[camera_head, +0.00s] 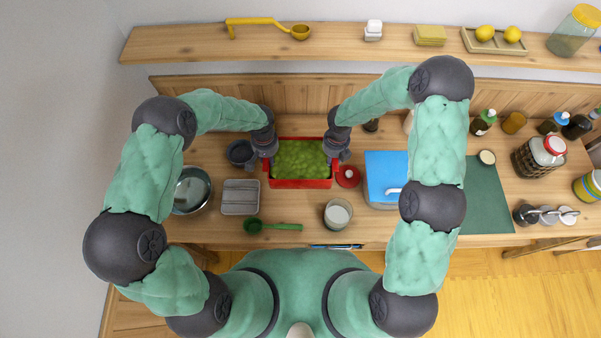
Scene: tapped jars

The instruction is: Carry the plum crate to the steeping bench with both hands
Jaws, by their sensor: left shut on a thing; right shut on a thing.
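The plum crate (300,184) is a red box filled with green plums (298,158). It is over the wooden bench in front of me, level as far as I can see. My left gripper (267,161) is shut on the crate's left end. My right gripper (333,159) is shut on its right end. The fingertips are partly hidden by the gripper bodies. I cannot tell whether the crate's bottom touches the wood. Nothing in view is marked as the steeping bench.
A shelf (200,43) runs behind.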

